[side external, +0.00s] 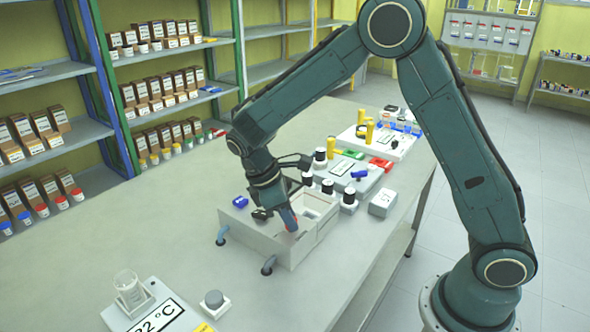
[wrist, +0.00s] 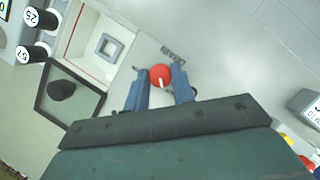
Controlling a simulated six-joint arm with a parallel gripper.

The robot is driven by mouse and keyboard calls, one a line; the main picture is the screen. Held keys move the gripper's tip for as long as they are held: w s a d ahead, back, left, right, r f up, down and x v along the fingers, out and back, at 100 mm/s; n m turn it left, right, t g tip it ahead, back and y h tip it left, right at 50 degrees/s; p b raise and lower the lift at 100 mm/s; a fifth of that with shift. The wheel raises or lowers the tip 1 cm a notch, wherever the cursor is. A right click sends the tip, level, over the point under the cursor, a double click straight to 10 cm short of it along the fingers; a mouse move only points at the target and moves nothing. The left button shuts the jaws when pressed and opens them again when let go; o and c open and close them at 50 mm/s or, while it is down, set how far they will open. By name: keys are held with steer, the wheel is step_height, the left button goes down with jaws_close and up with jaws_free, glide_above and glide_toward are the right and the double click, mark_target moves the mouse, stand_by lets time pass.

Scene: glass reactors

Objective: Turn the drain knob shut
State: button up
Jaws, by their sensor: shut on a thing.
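The red drain knob (wrist: 160,75) is round with a small white mark, and sits on the pale box (wrist: 137,60) beside lettering that reads as DRAIN, seen at an angle. My gripper (wrist: 165,88) has its two blue fingers on either side of the knob, shut on it. In the side view my gripper (side external: 290,222) points down at the near part of the white box (side external: 268,238), and the knob is mostly hidden by the fingers. How far the knob is turned I cannot tell.
A square opening (wrist: 108,48) and a dark framed panel with a black knob (wrist: 62,90) lie close by. Black-capped bottles (side external: 327,188) stand behind the box. A hotplate-like unit with a beaker (side external: 128,288) stands at the front left.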

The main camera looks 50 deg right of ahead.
stand_by(0.4)
steer(key=o, duration=1)
steer(key=v, duration=1.1)
steer(key=shift+a+r, duration=0.15)
steer(key=shift+r, duration=0.2)
steer(key=shift+w, duration=0.1)
steer(key=shift+r, duration=0.15)
